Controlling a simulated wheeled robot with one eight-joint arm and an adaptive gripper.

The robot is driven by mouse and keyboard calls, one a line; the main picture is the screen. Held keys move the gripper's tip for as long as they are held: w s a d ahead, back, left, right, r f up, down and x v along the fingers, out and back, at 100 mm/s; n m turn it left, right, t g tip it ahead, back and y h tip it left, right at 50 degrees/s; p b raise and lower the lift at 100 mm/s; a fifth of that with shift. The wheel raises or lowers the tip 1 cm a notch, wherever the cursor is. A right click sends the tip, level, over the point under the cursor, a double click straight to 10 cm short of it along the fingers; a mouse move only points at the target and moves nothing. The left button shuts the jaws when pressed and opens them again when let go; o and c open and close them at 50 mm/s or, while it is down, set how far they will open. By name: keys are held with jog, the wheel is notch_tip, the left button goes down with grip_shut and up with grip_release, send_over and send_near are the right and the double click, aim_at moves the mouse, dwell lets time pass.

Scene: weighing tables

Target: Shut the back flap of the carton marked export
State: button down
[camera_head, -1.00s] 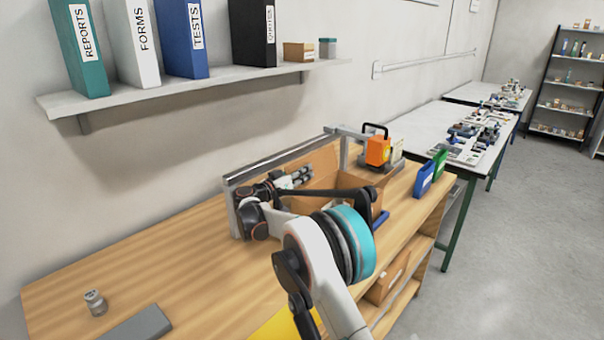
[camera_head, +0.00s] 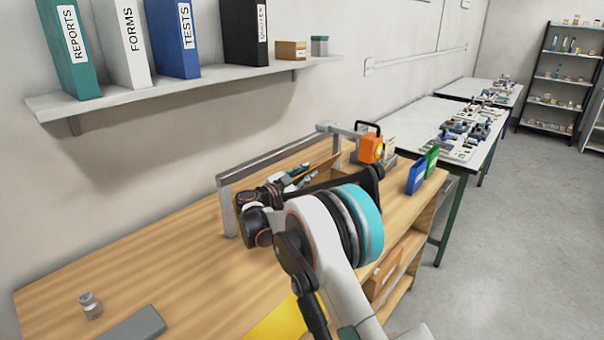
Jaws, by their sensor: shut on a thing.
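The carton (camera_head: 325,172) stands on the wooden bench under a grey metal bar, mostly hidden behind my arm. Only a narrow brown strip of it, apparently the back flap, shows beside my gripper. No export marking can be read. My gripper (camera_head: 303,177) is at this flap, with its fingers pointing right and away from me. It appears shut on the flap's edge, though the contact itself is small and partly hidden. The other flaps and the carton's inside are hidden by my arm.
The grey metal bar (camera_head: 270,158) spans above the carton. An orange device (camera_head: 369,149) and blue (camera_head: 416,177) and green (camera_head: 432,160) upright items stand to the right. A small jar (camera_head: 90,305) and grey slab (camera_head: 135,325) lie front left. The bench's left middle is clear.

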jog(key=shift+s+d+f+m, duration=0.1)
jog(key=shift+s+d+m, duration=0.1)
jog(key=shift+m, duration=0.35)
jog(key=shift+s+d+f+m, duration=0.1)
jog(key=shift+d+m, duration=0.05)
jog(key=shift+m, duration=0.4)
jog(key=c, duration=1.5)
grip_release()
